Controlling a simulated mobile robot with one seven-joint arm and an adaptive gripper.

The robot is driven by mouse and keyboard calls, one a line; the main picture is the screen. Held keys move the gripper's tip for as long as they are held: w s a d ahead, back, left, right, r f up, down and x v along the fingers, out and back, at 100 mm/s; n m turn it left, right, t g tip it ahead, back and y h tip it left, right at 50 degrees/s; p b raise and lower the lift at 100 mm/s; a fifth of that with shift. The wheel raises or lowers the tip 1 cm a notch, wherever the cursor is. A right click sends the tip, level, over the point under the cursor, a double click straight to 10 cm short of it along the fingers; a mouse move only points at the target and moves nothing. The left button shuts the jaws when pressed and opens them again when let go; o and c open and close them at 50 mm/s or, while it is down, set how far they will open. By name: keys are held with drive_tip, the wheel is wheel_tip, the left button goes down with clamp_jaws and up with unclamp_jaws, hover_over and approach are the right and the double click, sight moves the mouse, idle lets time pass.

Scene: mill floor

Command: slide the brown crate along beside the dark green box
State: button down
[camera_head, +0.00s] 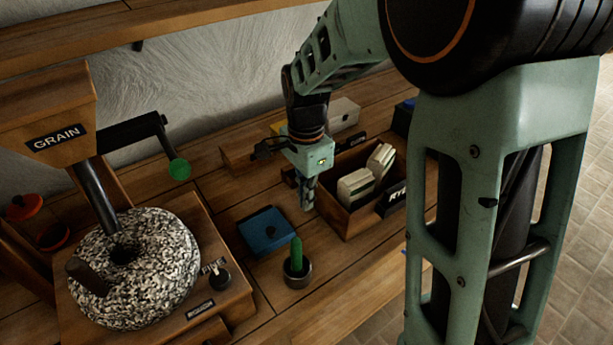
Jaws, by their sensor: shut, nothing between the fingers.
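The brown crate (338,218) is an open wooden box right of centre on the bench. A dark label reading RYE is on its right-hand side, and pale cream blocks stand inside it. My gripper (307,203) points down just left of the crate, fingers together and empty. I cannot tell whether the fingers touch the crate wall. No box is clearly dark green. A dark blue box (404,114) shows partly behind the crate, cut off by my arm.
A grain mill with a speckled stone (150,268) fills the left. A white box (343,114) stands behind. The bench's front edge is near the crate.

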sight(373, 161)
wheel_tip(373, 161, down, 2)
drive_tip(key=shift+f, duration=0.1)
drive_tip(key=w+d, duration=0.2)
drive_tip(key=d, duration=0.1)
drive_tip(key=shift+w+d+p, duration=0.1)
drive_tip(key=shift+d+p, duration=0.1)
drive_tip(key=shift+p, duration=0.15)
drive_tip(key=w+d, duration=0.2)
drive_tip(key=d, duration=0.2)
drive_tip(key=w+d, duration=0.3)
drive_tip(key=d, duration=0.1)
drive_tip(key=w+d+p, duration=0.1)
drive_tip(key=w+d, duration=0.2)
drive_tip(key=d, duration=0.2)
drive_tip(key=shift+w, duration=0.2)
drive_tip(key=shift+a, duration=0.1)
drive_tip(key=shift+s, duration=0.1)
